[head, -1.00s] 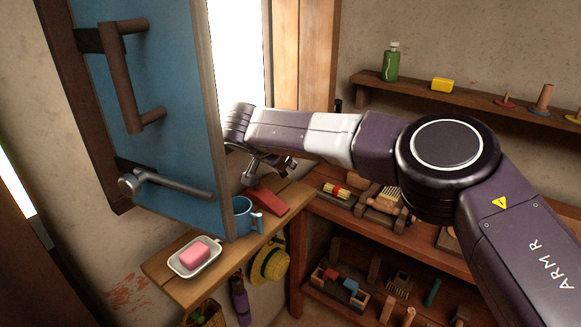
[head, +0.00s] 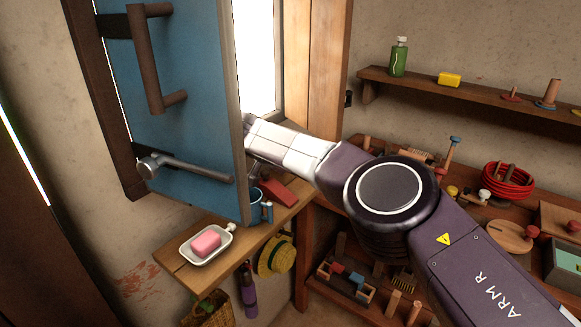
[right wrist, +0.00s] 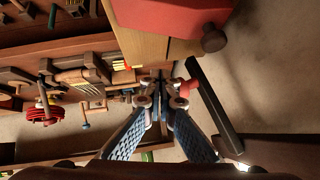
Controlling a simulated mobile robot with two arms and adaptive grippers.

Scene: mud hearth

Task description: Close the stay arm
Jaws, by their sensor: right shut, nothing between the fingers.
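The stay arm appears to be the grey metal lever (head: 195,170), with a round pivot at its left end, low on the blue window panel (head: 180,90). It lies across the panel's face, sloping slightly down to the right. The panel stands swung out from the bright window opening. My right arm reaches in behind the panel's free edge, and in the head view its gripper is mostly hidden there. In the right wrist view my right gripper (right wrist: 161,102) is shut and empty. My left gripper is not in view.
Below the panel a wooden shelf (head: 190,278) holds a soap dish with pink soap (head: 206,243), a blue mug (head: 258,207) and a red wedge (head: 279,192). A straw hat (head: 275,256) hangs beneath. Shelves with tools and a red coil (head: 508,181) stand at right.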

